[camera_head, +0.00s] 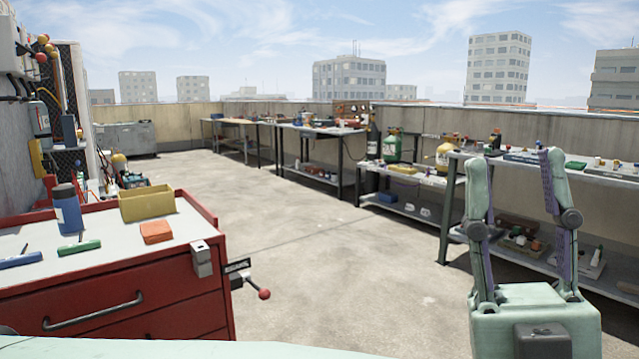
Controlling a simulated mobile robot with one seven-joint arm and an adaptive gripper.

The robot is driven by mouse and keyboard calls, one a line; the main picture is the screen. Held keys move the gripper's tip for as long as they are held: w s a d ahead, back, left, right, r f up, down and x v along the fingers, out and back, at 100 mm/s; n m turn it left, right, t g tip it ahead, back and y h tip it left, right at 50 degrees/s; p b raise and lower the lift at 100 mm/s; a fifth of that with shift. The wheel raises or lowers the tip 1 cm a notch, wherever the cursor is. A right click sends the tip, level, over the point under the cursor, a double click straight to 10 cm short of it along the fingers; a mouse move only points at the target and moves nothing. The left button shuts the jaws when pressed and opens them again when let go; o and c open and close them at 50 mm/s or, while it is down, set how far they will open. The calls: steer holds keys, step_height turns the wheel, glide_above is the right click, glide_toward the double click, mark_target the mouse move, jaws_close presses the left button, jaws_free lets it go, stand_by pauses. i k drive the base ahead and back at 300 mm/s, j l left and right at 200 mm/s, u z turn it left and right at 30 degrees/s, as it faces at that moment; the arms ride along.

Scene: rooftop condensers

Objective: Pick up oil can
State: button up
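A blue can with a dark cap (67,208) stands upright on the white top of the red tool cart (120,270) at the left. It may be the oil can, but I cannot read a label. I see no other clear oil can; small items on the far benches are too small to tell. My gripper (516,156) is at the right front, its two fingers pointing up and spread apart with nothing between them. It is far to the right of the cart and the blue can.
On the cart are a yellow bin (147,204), an orange block (156,232) and a green-handled tool (79,247). A red-knobbed lever (262,293) sticks out at the cart's right. Cluttered workbenches (600,180) line the right wall. The concrete floor (340,260) between is clear.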

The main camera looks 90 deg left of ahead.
mark_target(67, 206)
steer(key=u, duration=3.9)
steer(key=j+z, duration=0.95)
steer(key=j, duration=0.1)
